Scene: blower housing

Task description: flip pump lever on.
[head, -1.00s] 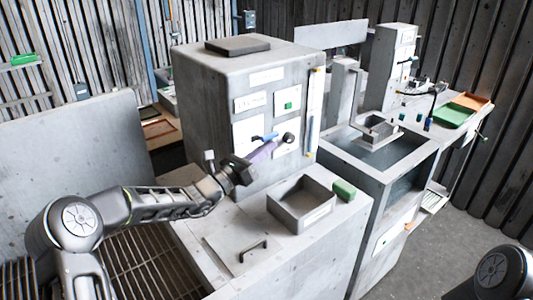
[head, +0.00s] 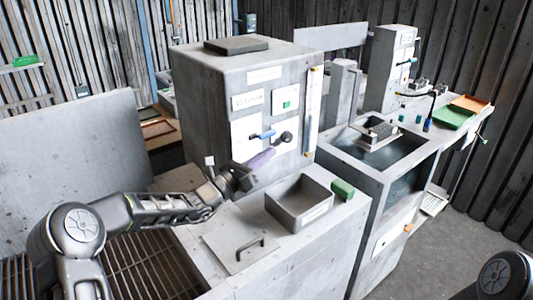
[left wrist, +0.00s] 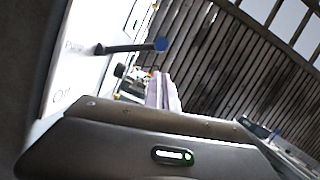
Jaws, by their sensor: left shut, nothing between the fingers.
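The pump lever, with a dark stem and a blue tip (head: 262,135), sticks out from a white plate on the front of the grey housing (head: 225,85). In the left wrist view the lever (left wrist: 135,47) stands out from the plate beside partly legible lettering. My left gripper (head: 268,156), with pale purple fingers, is shut and empty just below the lever, with a small gap visible. Its fingers show in the left wrist view (left wrist: 163,92), below and apart from the blue tip. My right gripper is out of view; only part of my right arm shows at lower right.
A dark round knob (head: 285,138) sits right of the lever. Below are an open grey bin (head: 300,205), a green block (head: 342,189) and a flat lid with a handle (head: 240,245). A sink unit (head: 345,165) stands to the right.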

